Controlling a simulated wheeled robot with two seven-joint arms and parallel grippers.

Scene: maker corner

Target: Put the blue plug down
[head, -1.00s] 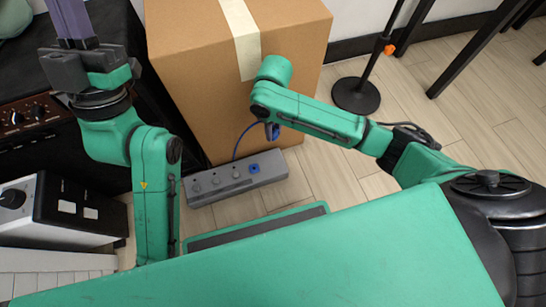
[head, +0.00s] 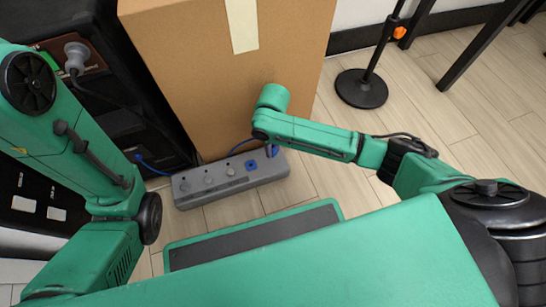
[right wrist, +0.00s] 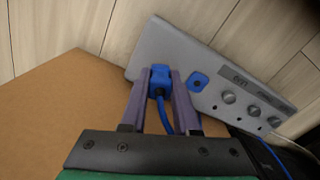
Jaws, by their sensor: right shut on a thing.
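My right gripper (head: 272,150) is at the right end of the grey power strip (head: 215,182), pointing down. In the right wrist view the gripper (right wrist: 160,76) has its purple fingers shut on the blue plug (right wrist: 159,79), with the blue cord (right wrist: 165,117) trailing from it. The plug overlaps the strip (right wrist: 165,45) in that view, beside the blue-ringed socket (right wrist: 198,81); I cannot tell whether it touches the strip. In the head view the plug is mostly hidden by the gripper. My left arm shows at the left, but its gripper is out of frame.
A large cardboard box (head: 200,75) stands right behind the strip. A black cabinet with a grey plug (head: 76,55) is at the back left. A black round stand base (head: 361,88) is at the back right. Wood floor right of the strip is clear.

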